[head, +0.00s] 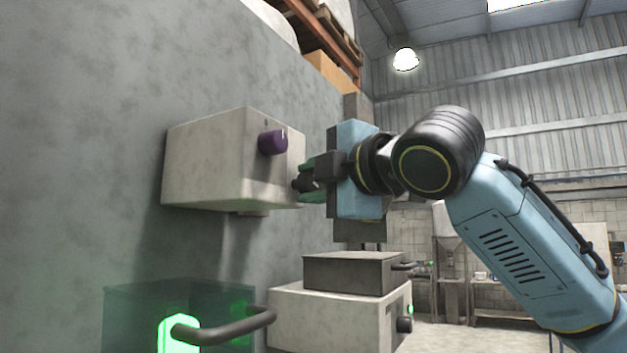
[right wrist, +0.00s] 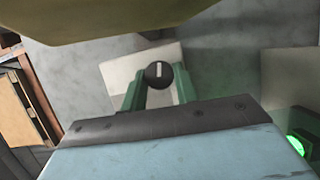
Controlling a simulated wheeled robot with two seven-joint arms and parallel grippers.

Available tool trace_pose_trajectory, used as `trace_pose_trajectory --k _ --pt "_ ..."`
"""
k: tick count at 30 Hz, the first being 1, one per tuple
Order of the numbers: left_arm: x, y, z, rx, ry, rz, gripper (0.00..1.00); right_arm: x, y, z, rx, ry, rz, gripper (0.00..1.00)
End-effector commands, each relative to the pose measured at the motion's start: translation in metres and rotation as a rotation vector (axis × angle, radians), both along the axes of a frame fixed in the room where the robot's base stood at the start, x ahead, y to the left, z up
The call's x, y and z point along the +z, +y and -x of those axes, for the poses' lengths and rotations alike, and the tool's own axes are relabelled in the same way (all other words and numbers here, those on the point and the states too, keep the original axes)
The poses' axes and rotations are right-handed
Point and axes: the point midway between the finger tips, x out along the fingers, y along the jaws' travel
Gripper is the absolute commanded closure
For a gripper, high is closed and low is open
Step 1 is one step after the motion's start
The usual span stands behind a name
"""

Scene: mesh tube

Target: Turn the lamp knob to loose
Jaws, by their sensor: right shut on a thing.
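A pale box (head: 205,165) is mounted on the grey wall and also shows in the right wrist view (right wrist: 120,75). A purple knob (head: 272,142) sticks out of its face, clear of my gripper. My right gripper (head: 308,185), with green fingers, is at the lower right of that face. In the right wrist view, its fingers (right wrist: 158,92) are shut on a dark round knob (right wrist: 158,72) with a short white mark that stands nearly upright. In the head view the fingers mostly hide this knob. I cannot read any label. My left gripper is not in view.
Below stand a dark box (head: 345,273) and a pale cabinet (head: 320,318) with a dark side knob (head: 404,325). A dark bar handle (head: 235,327) with a green glowing mount (head: 178,334) juts out at lower left. Shelving (head: 325,45) stands behind the wall.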

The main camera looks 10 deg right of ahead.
Motion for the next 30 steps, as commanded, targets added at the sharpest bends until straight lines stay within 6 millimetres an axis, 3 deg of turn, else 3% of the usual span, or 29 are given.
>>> trace_pose_trajectory --k 20,21,26,30 --pt "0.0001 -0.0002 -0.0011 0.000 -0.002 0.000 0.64 -0.0005 -0.0005 -0.0004 -0.001 -0.066 0.048 0.93" --pt "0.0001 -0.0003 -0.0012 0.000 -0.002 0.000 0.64 -0.0005 -0.0005 -0.0004 -0.001 -0.066 0.048 0.69" --pt "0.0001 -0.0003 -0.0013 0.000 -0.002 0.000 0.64 -0.0005 -0.0004 -0.0003 -0.001 -0.066 0.048 0.48" --pt "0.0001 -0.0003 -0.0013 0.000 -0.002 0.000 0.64 -0.0005 -0.0003 -0.0002 -0.001 -0.066 0.048 0.48"
